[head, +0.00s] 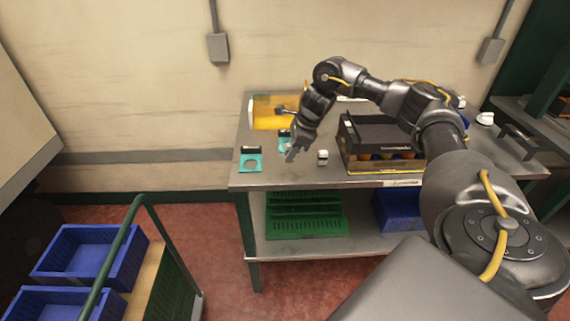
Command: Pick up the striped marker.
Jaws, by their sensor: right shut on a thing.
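My right gripper (291,154) reaches down to the left part of the grey table (275,177), between two teal cards and a small white-and-dark object. It is shut on a slim thing, which I take to be the striped marker. The thing is too small and too covered by the fingers to make out its stripes. I cannot tell whether it still touches the table. My left gripper is not in view.
The small white-and-dark object (323,158) stands close right. A black crate (359,140) with oranges is farther right. Blue crates (76,252) stand lower left.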

